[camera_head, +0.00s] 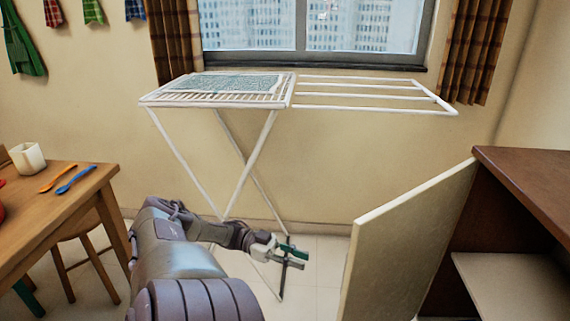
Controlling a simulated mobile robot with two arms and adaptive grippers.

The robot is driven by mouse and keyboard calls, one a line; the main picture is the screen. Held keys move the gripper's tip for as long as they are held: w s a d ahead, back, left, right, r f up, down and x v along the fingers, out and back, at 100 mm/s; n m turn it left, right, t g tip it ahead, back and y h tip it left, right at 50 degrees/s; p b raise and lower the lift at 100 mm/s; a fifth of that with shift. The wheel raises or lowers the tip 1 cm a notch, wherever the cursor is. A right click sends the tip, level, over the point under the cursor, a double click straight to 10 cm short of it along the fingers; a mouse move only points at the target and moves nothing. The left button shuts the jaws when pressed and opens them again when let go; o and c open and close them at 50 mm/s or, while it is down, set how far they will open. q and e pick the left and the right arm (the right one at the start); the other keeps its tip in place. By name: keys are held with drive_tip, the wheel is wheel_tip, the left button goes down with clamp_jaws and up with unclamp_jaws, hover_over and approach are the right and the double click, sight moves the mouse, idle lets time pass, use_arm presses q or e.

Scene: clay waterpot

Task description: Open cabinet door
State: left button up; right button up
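A brown cabinet (525,172) stands at the right, cut off by the picture's edge. Its pale door (405,240) stands swung open, out from the cabinet toward the middle of the picture. A light shelf (515,285) shows inside the open cabinet. My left gripper (293,255) is to the left of the door, apart from it, over the pale floor. It seems to hold nothing, but its fingers are too small to tell open from shut. My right gripper is out of view.
A white drying rack (218,97) with a cloth on it stands under the window. At the left is a wooden table (95,178) with a white cup (27,158) and orange and blue utensils, and a stool (75,230). Floor (325,270) is clear between gripper and door.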

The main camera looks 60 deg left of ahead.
use_arm(q)
drive_tip(key=shift+b+v, duration=0.35)
drive_tip(key=shift+v, duration=1.4)
